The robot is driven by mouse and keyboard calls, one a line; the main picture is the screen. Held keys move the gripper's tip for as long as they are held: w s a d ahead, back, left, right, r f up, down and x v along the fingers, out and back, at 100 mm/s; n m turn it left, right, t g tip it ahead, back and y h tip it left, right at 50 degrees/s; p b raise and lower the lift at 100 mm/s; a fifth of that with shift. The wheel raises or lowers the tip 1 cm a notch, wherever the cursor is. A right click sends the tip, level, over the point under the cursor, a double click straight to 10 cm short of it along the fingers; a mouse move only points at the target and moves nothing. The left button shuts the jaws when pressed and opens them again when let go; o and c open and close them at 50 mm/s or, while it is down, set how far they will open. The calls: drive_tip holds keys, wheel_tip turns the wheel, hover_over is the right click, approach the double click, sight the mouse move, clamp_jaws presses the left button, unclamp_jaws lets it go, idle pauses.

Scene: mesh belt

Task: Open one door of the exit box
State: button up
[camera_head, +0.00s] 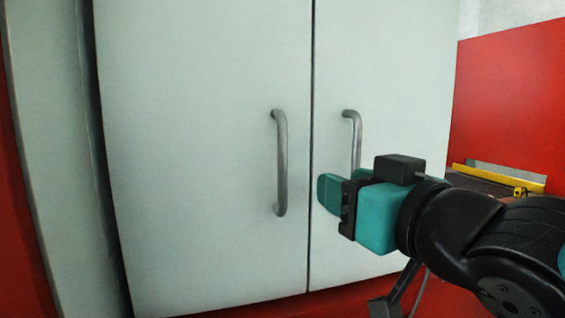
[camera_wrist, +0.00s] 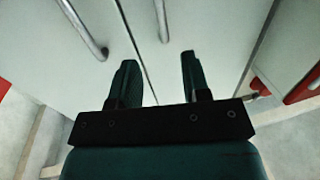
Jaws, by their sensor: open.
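The exit box is a pale grey-green cabinet with two shut doors. The left door (camera_head: 190,150) carries a vertical metal bar handle (camera_head: 281,163) near the centre seam. The right door (camera_head: 390,80) carries a matching handle (camera_head: 353,138), whose lower end is hidden behind my gripper (camera_head: 330,193). My gripper has teal fingers and is in front of the right door, close to the right handle's lower part. In the wrist view, the fingers (camera_wrist: 158,80) are apart with nothing between them. The left handle (camera_wrist: 85,30) and right handle (camera_wrist: 161,20) show beyond the fingertips.
A red wall (camera_head: 510,100) stands to the right, with a yellow bar (camera_head: 498,178) and dark mesh belt at its opening. A pale upright panel (camera_head: 45,130) stands left of the cabinet. Light floor (camera_wrist: 22,125) shows below in the wrist view.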

sight(285, 162)
drive_tip(key=p+x, duration=1.4)
drive_tip(key=x, duration=0.1)
drive_tip(key=shift+w+a+r, duration=0.15)
drive_tip(key=shift+w+a, duration=0.05)
drive_tip(key=shift+w, duration=0.2)
drive_tip(key=shift+w+a, duration=0.25)
drive_tip(key=shift+w, duration=0.3)
clamp_jaws()
